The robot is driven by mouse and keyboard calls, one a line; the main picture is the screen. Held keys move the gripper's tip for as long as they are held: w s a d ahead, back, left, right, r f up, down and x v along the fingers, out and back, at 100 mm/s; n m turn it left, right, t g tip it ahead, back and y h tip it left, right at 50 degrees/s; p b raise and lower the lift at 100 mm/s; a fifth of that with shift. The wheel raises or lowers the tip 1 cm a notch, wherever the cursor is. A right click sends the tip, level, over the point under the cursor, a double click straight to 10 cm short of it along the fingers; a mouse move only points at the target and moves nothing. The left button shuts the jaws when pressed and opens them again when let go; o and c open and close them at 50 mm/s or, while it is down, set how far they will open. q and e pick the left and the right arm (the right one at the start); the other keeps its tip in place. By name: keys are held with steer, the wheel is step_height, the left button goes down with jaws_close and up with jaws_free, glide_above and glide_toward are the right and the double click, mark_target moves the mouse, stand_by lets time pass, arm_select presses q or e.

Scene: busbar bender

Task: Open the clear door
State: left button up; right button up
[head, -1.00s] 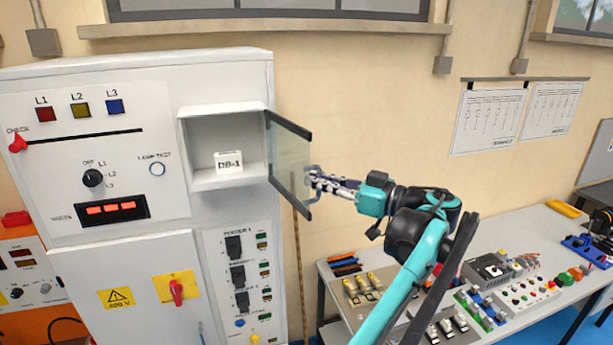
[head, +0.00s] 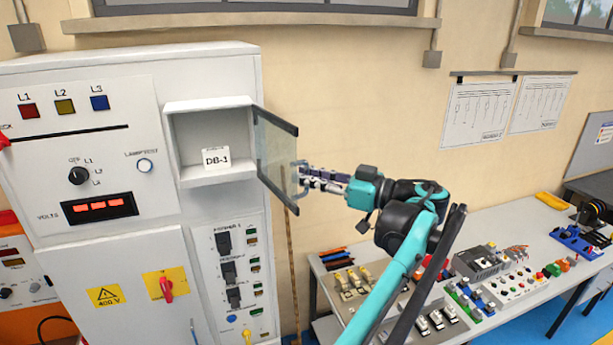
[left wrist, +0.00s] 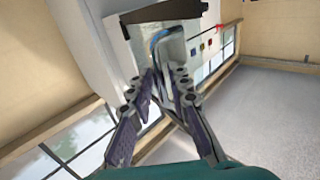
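The clear door (head: 275,158) is a see-through pane with dark edges. It stands swung well out to the right of the white box marked DB-1 (head: 216,158), whose inside shows. A grey loop handle (head: 297,184) is on the door's outer face near its free edge. My left gripper (head: 304,178) is at this handle, its fingers closed around it. In the left wrist view the handle (left wrist: 172,48) runs down between the two fingers, with the pane partly hidden. My right gripper is in neither view.
The white cabinet (head: 95,225) with lamps, switches and a yellow-backed red knob fills the left. A workbench (head: 590,283) with several electrical parts stands at the lower right.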

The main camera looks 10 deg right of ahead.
arm_select(q)
steer(key=v, duration=1.1)
steer(key=shift+s+d, duration=0.2)
steer(key=shift+d, duration=0.05)
